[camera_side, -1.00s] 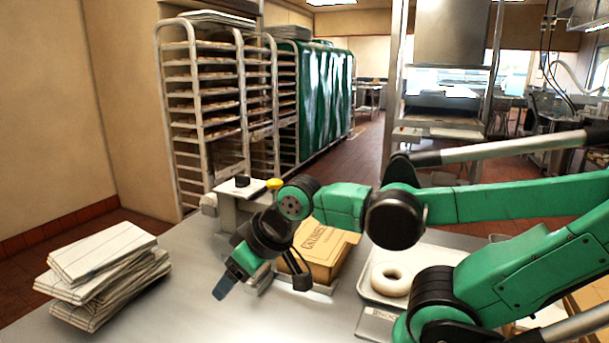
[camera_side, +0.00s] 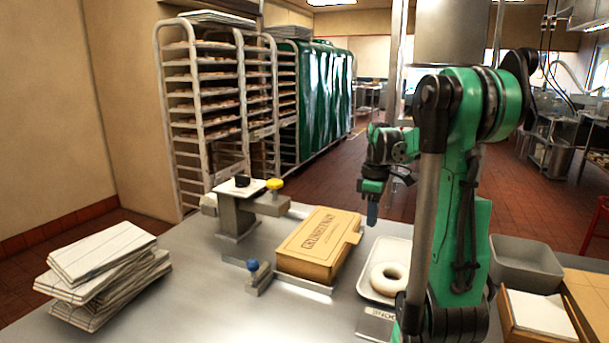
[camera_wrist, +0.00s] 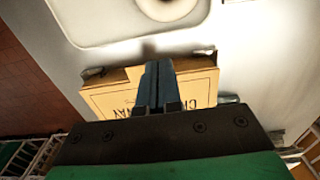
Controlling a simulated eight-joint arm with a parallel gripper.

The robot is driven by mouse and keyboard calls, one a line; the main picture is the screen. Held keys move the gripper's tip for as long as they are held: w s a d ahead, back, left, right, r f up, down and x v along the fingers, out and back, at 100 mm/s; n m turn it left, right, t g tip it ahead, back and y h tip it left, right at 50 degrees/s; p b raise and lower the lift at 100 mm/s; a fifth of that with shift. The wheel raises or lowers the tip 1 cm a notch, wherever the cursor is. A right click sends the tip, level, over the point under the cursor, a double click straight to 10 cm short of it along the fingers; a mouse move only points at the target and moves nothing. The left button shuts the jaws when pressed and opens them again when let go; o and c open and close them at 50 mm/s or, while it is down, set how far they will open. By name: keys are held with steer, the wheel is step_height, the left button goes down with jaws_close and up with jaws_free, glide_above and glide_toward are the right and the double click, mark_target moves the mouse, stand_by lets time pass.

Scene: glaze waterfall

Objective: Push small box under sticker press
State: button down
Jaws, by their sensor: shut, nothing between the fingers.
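The small box (camera_side: 318,240), tan cardboard with dark lettering, lies flat on the steel table. The sticker press (camera_side: 238,215), a grey post with a white top plate, a black knob and a yellow knob, stands left of the box, which lies outside it. My gripper (camera_side: 372,217) is shut and empty, in the air to the right of the box and pointing down. In the wrist view my shut dark fingers (camera_wrist: 155,82) cover the middle of the box (camera_wrist: 110,97) and part of its lettering.
A small metal stop with a blue knob (camera_side: 254,276) stands by the box's left end. A white tray (camera_side: 366,288) with a white ring (camera_side: 388,277) is to the right. A grey bin (camera_side: 525,265) stands far right.

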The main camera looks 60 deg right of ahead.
mark_target(301, 234)
step_height(301, 234, down, 10)
steer(key=shift+w, duration=1.95)
steer(key=shift+w, duration=0.1)
steer(key=w, duration=1.2)
